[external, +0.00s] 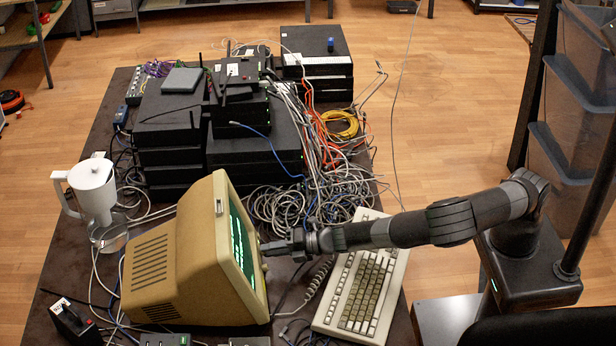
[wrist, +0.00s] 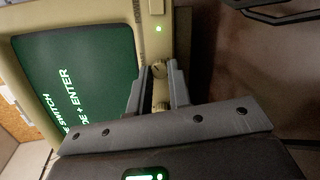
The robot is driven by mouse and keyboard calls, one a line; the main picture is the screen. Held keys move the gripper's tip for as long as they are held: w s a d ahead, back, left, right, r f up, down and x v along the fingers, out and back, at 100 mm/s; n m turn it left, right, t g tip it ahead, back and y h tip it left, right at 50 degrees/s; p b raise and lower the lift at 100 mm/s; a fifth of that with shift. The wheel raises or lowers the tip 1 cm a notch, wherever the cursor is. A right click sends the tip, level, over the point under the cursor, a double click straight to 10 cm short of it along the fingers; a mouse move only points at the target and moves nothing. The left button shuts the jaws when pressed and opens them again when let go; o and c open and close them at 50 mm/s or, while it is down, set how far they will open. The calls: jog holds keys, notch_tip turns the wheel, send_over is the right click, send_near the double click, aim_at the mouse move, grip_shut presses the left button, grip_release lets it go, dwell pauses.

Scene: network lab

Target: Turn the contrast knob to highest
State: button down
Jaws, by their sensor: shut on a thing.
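The beige CRT monitor (external: 190,260) stands on the dark table at the left in the external view, its green-text screen (external: 240,250) facing right. In the wrist view the screen (wrist: 85,75) is at the left, with a beige bezel and a lit green light beside it. In the external view my gripper (external: 268,249) reaches the monitor's front edge.
A keyboard (external: 358,285) lies below my arm. Tangled cables (external: 290,208) and stacked black network boxes (external: 255,150) fill the table behind. A white pitcher (external: 94,190) stands left of the monitor. Stacked plastic bins (external: 575,110) stand at the far right.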

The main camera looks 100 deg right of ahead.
jog(key=m+g, duration=0.1)
jog(key=m, duration=0.6)
jog(key=shift+d+r, duration=0.15)
jog(key=m, duration=0.4)
jog(key=shift+g+y, duration=0.4)
jog(key=shift+m+y, duration=0.4)
jog(key=shift+m, duration=1.2)
jog(key=c, duration=1.3)
grip_release()
jog(key=v, duration=1)
jog(key=shift+s+r, duration=0.25)
jog(key=shift+r, duration=0.1)
jog(key=shift+r, duration=0.1)
